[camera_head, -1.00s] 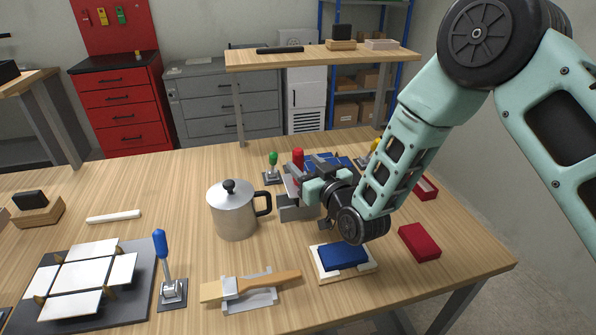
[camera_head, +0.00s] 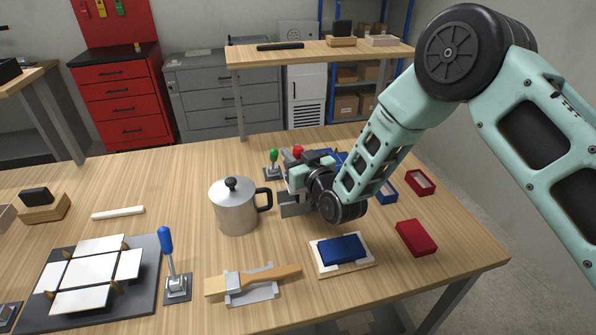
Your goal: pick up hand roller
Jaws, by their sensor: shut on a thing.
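My gripper (camera_head: 296,178) is at the back middle of the table, just right of the silver pot, and points left and away from me. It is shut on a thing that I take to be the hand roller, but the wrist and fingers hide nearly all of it. A grey metal block-like holder (camera_head: 291,210) stands right under the fingers. I cannot tell whether the held thing still touches the holder.
A silver lidded pot (camera_head: 234,207) stands close left of the gripper. Green (camera_head: 273,158) and red (camera_head: 298,152) handles rise behind it. In front are a blue block on a white-topped board (camera_head: 325,268), a red box (camera_head: 416,238) and a wooden-handled tool (camera_head: 285,273).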

